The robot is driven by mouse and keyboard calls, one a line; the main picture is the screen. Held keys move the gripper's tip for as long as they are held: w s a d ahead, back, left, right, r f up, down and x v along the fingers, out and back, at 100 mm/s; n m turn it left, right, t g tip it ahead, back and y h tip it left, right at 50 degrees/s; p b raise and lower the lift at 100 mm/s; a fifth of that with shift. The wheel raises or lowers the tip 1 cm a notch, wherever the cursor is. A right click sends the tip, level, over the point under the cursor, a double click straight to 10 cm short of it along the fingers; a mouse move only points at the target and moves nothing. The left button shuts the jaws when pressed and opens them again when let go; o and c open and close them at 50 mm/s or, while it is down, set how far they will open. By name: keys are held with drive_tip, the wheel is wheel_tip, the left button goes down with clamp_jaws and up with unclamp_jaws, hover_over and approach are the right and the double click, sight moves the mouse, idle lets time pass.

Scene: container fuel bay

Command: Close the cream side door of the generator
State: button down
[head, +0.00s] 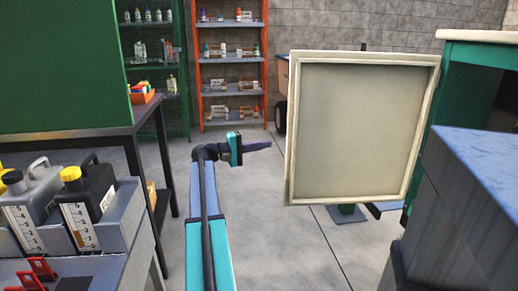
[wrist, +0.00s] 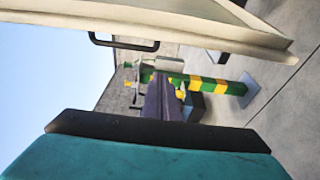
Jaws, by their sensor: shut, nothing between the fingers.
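The cream side door (head: 362,128) stands open in the head view, its broad framed panel facing me. Its right edge is beside the teal body with a cream top, the generator (head: 462,85). My gripper (head: 268,144) is left of the door's free edge, fingers pointing right towards it and shut with nothing between them. A small gap shows between fingertips and door. In the wrist view the door (wrist: 210,25) crosses the top, with a black bar handle (wrist: 124,43) below its edge. The gripper fingers (wrist: 160,98) point away, clear of the door.
A blue-grey box-like unit (head: 470,190) stands at the front right. A grey bench with fuel jugs (head: 88,205) is at the front left. Orange shelves (head: 232,75) stand at the back. Open concrete floor lies around my arm. A green-and-yellow post (wrist: 215,85) shows in the wrist view.

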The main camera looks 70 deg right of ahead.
drive_tip(key=s+b, duration=0.3)
drive_tip(key=s, duration=0.3)
idle(0.6)
drive_tip(key=shift+a, duration=0.15)
idle(0.3)
